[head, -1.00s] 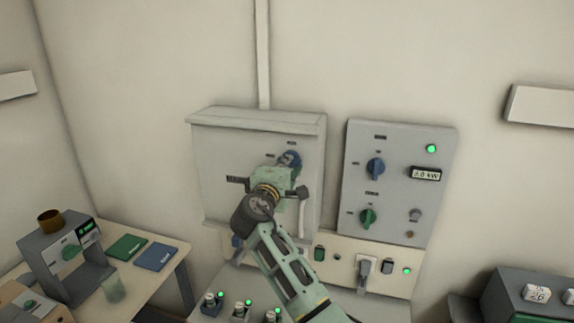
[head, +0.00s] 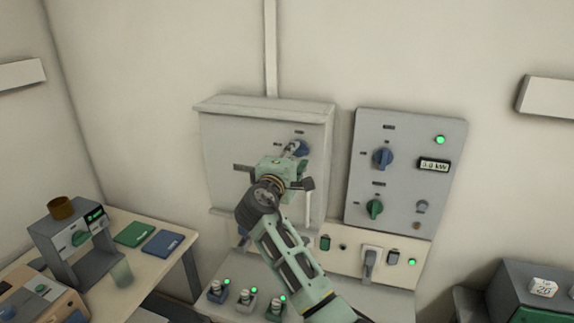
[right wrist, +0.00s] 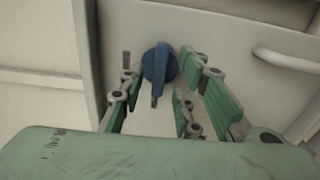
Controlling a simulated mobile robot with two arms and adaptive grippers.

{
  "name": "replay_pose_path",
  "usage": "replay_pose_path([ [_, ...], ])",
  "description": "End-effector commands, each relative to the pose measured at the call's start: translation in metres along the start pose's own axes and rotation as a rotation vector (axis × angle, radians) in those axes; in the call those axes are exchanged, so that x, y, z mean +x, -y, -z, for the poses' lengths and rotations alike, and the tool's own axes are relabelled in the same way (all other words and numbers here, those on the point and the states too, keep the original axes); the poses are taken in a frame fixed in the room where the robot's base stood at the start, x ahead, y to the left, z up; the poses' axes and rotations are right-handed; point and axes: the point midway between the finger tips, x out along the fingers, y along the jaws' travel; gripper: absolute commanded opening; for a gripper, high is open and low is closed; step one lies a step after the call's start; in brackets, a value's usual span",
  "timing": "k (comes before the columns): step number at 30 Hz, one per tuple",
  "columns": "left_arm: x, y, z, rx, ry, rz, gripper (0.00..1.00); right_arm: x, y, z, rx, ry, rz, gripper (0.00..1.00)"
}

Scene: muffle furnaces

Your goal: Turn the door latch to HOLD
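The door latch is a blue knob (head: 302,148) on the grey furnace door (head: 225,145). In the right wrist view the blue knob (right wrist: 159,66) points roughly up and down in the picture, with a small dark mark beside it and another below its lower end. My right gripper (head: 291,152) is at the knob and partly covers it in the head view. In the right wrist view its green fingers (right wrist: 166,76) are spread, one on each side of the knob, with visible gaps. I cannot tell whether a fingertip touches it. The printed labels are too small to read. My left gripper is not in view.
Right of the door is a control panel (head: 445,190) with blue and green knobs. A pale handle bar (right wrist: 285,62) is right of the latch. A side table (head: 187,245) holds a device and booklets.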

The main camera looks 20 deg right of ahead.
Motion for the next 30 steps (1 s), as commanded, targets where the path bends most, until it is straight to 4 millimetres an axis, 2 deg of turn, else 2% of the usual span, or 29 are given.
replay_pose_path([
  [9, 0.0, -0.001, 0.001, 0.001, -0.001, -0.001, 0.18, -0.067, 0.001, 0.001, 0.001, -0.003, 0.001, 0.3],
  [15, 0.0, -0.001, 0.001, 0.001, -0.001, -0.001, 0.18, -0.098, 0.001, 0.0, -0.001, -0.001, 0.001, 0.3],
  [21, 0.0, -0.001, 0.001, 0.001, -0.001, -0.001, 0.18, -0.109, 0.0, 0.0, 0.0, -0.001, 0.001, 0.3],
  [30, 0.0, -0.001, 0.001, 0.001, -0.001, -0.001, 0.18, -0.109, 0.0, 0.0, -0.001, -0.001, 0.0, 0.3],
])
